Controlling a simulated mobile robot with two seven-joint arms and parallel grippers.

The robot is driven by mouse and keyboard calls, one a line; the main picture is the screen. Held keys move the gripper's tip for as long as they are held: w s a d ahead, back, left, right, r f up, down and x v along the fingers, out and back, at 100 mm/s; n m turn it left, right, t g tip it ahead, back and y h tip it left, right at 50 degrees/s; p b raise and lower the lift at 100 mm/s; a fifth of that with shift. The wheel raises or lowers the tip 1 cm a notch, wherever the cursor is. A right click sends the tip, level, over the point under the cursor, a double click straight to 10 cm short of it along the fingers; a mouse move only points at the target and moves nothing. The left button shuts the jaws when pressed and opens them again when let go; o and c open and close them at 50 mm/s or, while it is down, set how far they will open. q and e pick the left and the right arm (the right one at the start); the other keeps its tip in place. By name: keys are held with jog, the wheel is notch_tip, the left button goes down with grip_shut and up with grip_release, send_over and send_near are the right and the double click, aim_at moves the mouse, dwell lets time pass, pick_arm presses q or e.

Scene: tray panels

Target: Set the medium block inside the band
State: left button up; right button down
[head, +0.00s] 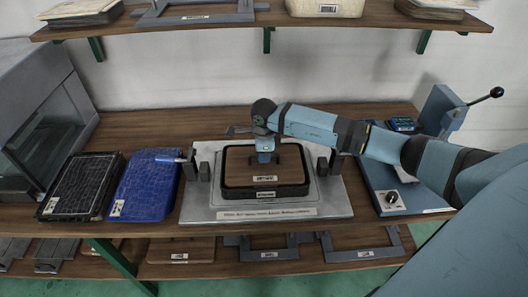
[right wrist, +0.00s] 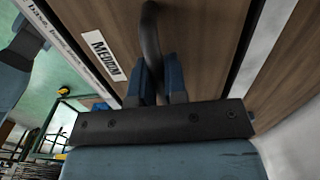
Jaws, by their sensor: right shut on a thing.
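The medium block (head: 240,172) is a brown wooden panel with a dark arched handle and a label. The label reads MEDIUM in the right wrist view (right wrist: 101,54). The band (head: 265,193) is a black rectangular frame on a grey base plate (head: 330,205). In the head view the block lies within the band's outline; I cannot tell how deep it sits. My right gripper (head: 265,156) is above the block, shut on its handle. The blue fingers also show around the handle (right wrist: 151,40) in the right wrist view. My left gripper is out of view.
Dark upright posts (head: 203,170) flank the band. A blue case (head: 146,187) and a black case (head: 80,187) lie to the left. A blue lever device (head: 445,108) stands right. Shelves with panels run above and below the bench.

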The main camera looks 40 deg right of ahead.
jog(key=shift+f, duration=0.15)
jog(key=shift+f+b, duration=0.4)
dwell(0.7)
jog(key=c, duration=1.1)
grip_release()
notch_tip(320, 180, up, 14)
jog(key=shift+f, duration=0.1)
